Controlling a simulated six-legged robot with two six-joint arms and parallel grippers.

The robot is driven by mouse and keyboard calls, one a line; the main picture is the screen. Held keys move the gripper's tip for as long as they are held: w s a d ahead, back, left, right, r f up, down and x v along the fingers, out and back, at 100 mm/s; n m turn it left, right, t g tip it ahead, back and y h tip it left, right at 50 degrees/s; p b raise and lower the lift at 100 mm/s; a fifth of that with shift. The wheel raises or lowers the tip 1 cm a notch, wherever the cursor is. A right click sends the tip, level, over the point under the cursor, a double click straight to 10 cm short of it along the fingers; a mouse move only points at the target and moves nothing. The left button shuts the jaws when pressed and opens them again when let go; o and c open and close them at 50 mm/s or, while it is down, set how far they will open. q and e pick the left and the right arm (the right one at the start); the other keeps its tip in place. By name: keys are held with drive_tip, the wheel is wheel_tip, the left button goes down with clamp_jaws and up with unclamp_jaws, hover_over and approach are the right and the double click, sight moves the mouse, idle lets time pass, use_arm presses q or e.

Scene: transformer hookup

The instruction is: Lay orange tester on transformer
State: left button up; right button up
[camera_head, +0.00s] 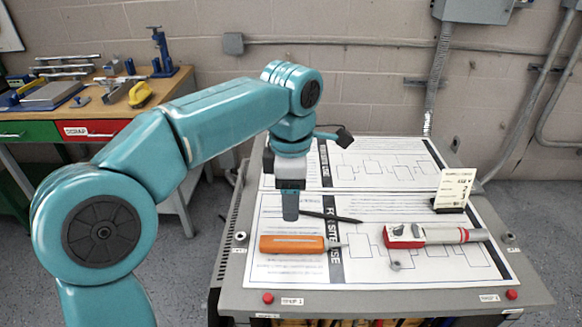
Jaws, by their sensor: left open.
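The orange tester (292,244) lies flat, lengthwise left to right, on the printed sheet on top of the grey transformer cabinet (233,299). A short thin tip shows at its right end. My left gripper (290,212) points down just behind the orange tester, above the sheet. It is open, with no object visible in it; its fingers overlap in this view. Whether it touches anything cannot be told. My right gripper is not in view.
A red and white tool (432,235) lies to the right of the orange tester. A thin black pen-like item (332,217) lies by the gripper. A small card in a black stand (453,190) stands at the back right. A workbench (187,85) with tools is behind my arm.

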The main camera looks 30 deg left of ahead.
use_arm(q)
wheel_tip(320, 180, up, 5)
drive_tip(key=shift+f+p, duration=0.1)
drive_tip(key=shift+p, duration=0.4)
